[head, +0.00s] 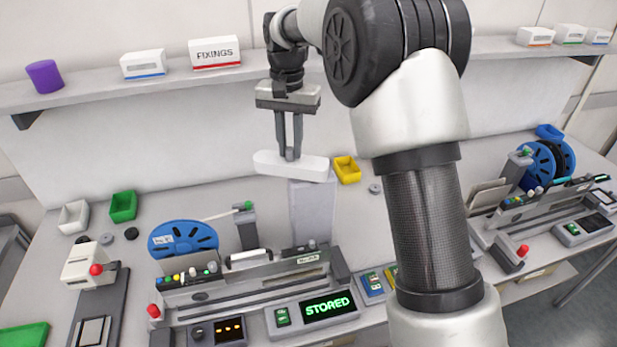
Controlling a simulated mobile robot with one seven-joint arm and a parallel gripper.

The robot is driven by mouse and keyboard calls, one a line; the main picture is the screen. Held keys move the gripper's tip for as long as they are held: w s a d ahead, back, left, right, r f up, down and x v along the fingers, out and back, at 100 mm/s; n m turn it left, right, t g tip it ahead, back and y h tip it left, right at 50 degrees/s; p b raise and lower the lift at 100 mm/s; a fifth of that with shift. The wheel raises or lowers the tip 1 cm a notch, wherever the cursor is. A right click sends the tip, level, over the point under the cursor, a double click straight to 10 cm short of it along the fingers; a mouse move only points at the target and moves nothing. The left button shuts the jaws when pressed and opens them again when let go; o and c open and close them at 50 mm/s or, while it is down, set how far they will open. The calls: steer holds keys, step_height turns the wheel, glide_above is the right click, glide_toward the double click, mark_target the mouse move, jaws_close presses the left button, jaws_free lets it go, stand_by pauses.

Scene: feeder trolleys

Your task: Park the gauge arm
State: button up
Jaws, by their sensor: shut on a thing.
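The gauge arm (268,164) is a white rounded bar lying across the top of a pale grey post (313,208). Its free end points left in the head view. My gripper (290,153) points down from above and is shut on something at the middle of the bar. The fingertips hide most of that part, which looks like a small dark knob.
A blue reel (183,239) stands left of the post, and a yellow bin (347,169) stands just right. The shelf (160,80) with boxes runs behind my gripper. A second feeder trolley (545,205) stands at right. My arm hides the middle right.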

steer(key=shift+w+d, duration=0.25)
steer(key=shift+w, duration=0.4)
steer(key=shift+d, duration=0.1)
steer(key=shift+w, duration=0.15)
steer(key=shift+w+d, duration=0.5)
steer(key=shift+d, duration=0.05)
steer(key=o, duration=0.7)
steer(key=shift+s, duration=0.1)
